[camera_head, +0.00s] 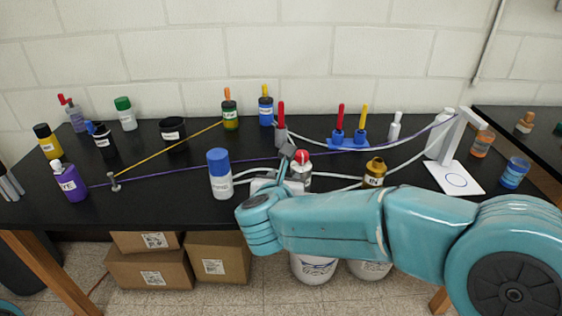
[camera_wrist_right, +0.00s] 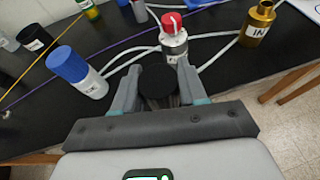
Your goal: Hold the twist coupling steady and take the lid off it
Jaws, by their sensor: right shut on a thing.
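A silver, labelled body with a red cap (camera_head: 302,157) stands on the black table, near the middle; I take it for the twist coupling. In the right wrist view its red cap (camera_wrist_right: 173,22), with a white mark on top, shows just beyond my right fingertips. My right gripper (camera_wrist_right: 158,72) is shut on a dark round thing (camera_wrist_right: 157,82) between its fingers; I cannot tell what it is. In the head view, my right arm and wrist hide most of this gripper. I do not see my left gripper.
A blue-capped white bottle (camera_head: 220,175) stands left of my right gripper, a gold IN bottle (camera_head: 375,172) to its right. White tubes and a purple cord (camera_head: 190,168) cross the table. Several bottles line the back. A white stand (camera_head: 457,178) is at the right.

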